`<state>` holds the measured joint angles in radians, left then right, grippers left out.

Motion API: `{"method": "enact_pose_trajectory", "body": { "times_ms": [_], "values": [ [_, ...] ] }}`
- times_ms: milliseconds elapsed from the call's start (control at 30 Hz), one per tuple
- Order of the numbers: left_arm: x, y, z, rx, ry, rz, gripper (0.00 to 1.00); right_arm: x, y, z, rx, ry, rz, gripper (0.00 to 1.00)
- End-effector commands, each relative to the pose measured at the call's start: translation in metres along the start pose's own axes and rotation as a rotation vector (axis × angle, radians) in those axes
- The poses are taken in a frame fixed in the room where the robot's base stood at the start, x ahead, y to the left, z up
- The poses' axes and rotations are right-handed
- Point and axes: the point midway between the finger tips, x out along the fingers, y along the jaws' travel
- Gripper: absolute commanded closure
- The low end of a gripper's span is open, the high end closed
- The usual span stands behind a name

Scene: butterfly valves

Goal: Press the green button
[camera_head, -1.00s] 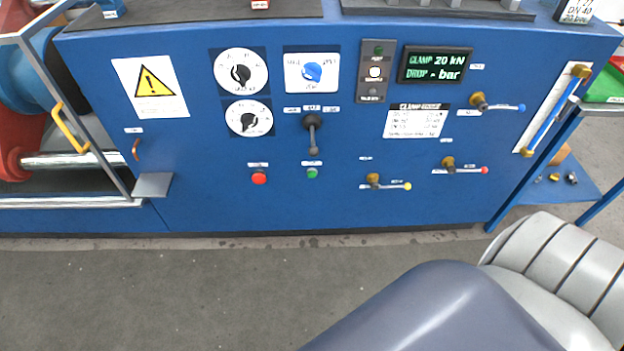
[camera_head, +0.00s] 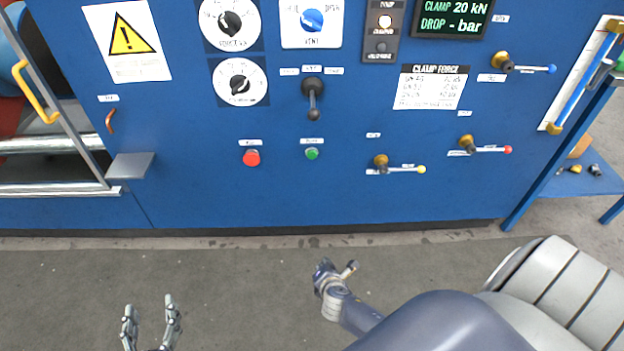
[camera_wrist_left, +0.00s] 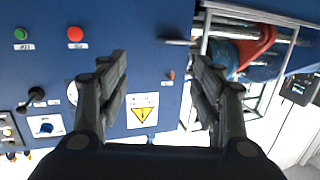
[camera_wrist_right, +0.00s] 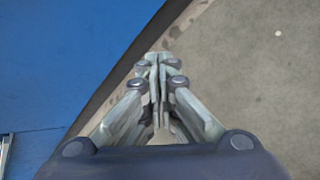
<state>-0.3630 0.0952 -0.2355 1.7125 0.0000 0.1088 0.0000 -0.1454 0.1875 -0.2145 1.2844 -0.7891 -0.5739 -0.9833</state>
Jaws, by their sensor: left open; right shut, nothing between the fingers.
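The green button (camera_head: 312,154) is a small round button on the blue panel, below a black lever and right of the red button (camera_head: 252,158). In the left wrist view the green button (camera_wrist_left: 20,34) shows at the upper left, with the panel upside down. My left gripper (camera_head: 150,306) is open and empty, low at the left of the head view, apart from the panel. My right gripper (camera_wrist_right: 158,60) is shut and empty in the right wrist view, over the floor beside the panel's base. In the head view my right wrist is below the green button; its fingertips are hard to make out.
Three small valve handles (camera_head: 405,169) with coloured tips stick out at the panel's right. The black lever (camera_head: 313,92) hangs just above the green button. A grey ledge (camera_head: 130,166) juts out at the left. The grey floor (camera_head: 230,285) before the panel is clear.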

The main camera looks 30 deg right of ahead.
Motion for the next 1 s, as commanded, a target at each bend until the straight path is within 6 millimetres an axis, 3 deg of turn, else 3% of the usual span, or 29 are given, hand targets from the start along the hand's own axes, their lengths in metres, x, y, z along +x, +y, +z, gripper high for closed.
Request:
{"method": "enact_pose_trajectory", "body": {
  "times_ms": [33,233,400,500,700,1000],
  "values": [
    [0.003,0.001,-0.013,-0.001,0.074,0.002,0.40,0.012,0.011,0.004,-0.068,-0.040,0.040,1.00],
    [-0.010,0.006,-0.105,-0.005,0.361,0.010,0.40,0.018,0.072,0.046,-0.350,-0.239,0.154,1.00],
    [-0.045,0.008,-0.176,-0.010,0.595,0.015,0.40,0.007,0.118,0.081,-0.555,-0.435,0.211,1.00],
    [-0.069,0.009,-0.208,-0.013,0.708,0.018,0.40,-0.004,0.138,0.098,-0.646,-0.540,0.223,1.00],
    [-0.105,0.009,-0.246,-0.017,0.845,0.020,0.40,-0.024,0.162,0.119,-0.749,-0.675,0.223,1.00],
    [-0.115,0.009,-0.257,-0.018,0.878,0.021,0.40,-0.031,0.169,0.126,-0.774,-0.708,0.221,1.00]
  ]
}}
